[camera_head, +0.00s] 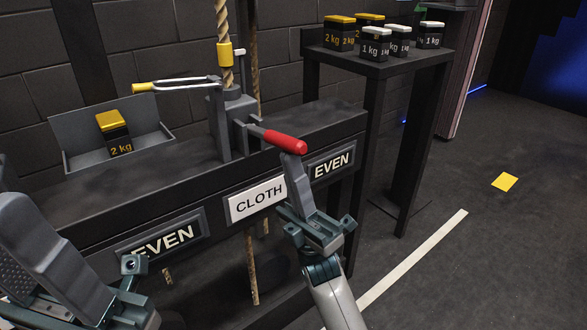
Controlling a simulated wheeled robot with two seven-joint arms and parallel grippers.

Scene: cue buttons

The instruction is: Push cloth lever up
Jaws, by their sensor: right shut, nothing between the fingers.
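The cloth lever (286,142) has a red grip and sticks out to the right from a grey bracket (232,122) on the dark bench, tilted slightly down toward its tip. A white CLOTH sign (256,200) is on the bench front below it. My right gripper (292,160) is shut and empty, with its fingertips just under the red grip's outer end. I cannot tell whether they touch it.
A rope (223,50) runs up from the bracket, near a yellow-handled metal fork (180,84). A grey tray (75,128) holds a yellow-topped 2 kg weight (114,133). Several weights stand on a side table (385,66). EVEN signs (332,166) flank CLOTH.

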